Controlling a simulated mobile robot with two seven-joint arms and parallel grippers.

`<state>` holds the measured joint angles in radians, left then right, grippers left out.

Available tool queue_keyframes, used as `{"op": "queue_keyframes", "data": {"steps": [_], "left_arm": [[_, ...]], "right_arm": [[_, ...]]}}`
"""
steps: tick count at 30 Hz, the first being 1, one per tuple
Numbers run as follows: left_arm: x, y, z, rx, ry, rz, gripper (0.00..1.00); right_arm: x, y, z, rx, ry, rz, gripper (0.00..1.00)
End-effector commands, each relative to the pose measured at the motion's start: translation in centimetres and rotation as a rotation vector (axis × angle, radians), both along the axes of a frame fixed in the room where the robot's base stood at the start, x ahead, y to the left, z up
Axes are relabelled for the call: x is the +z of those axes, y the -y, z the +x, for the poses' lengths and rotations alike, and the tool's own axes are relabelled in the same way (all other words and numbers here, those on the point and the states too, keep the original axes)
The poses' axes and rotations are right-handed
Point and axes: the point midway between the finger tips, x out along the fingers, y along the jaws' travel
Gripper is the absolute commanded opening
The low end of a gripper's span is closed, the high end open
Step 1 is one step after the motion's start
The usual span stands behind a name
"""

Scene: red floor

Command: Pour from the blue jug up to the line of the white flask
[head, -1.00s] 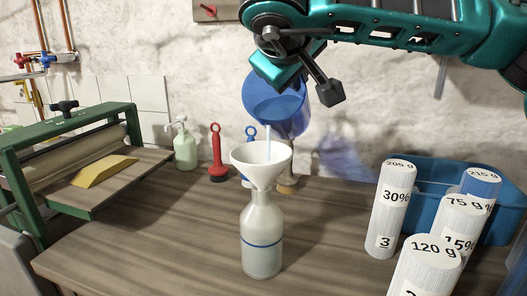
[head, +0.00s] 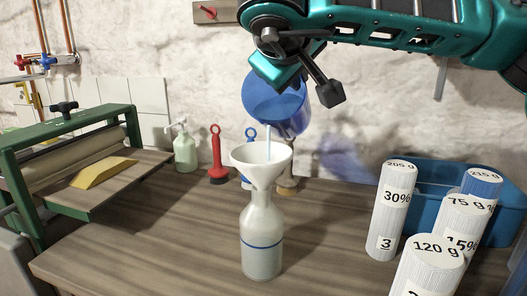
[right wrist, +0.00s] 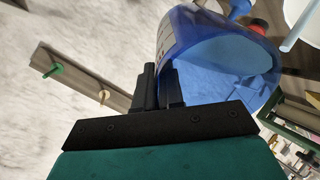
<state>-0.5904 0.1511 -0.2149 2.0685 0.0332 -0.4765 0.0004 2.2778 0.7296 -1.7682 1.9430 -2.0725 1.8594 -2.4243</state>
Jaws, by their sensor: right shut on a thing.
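The blue jug (head: 275,108) is tilted above the flask, and a thin pale stream runs from it into the white funnel (head: 262,164). The funnel sits in the neck of the white flask (head: 261,222), which stands upright on the bench. A blue line (head: 262,244) rings the flask's lower half. The flask looks greyer below about the line; the exact level is hard to tell. My right gripper (right wrist: 160,84) is shut on the jug at its edge in the right wrist view, where the jug (right wrist: 225,62) also shows. My left gripper is out of view.
Several white labelled cylinders (head: 391,210) and a blue bin (head: 425,195) stand at the right. A green-framed roller press (head: 70,150) is at the left. A pump bottle (head: 185,150) and a red-handled tool (head: 216,155) stand behind. Bench around the flask is clear.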

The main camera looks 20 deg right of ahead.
Motion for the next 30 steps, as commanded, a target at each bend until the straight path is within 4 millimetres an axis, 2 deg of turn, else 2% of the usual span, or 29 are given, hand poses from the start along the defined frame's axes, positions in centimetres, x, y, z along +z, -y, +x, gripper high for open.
{"op": "queue_keyframes", "data": {"steps": [30], "left_arm": [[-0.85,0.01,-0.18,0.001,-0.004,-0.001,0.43]], "right_arm": [[0.36,-0.14,-0.18,0.001,0.029,-0.019,0.00]]}}
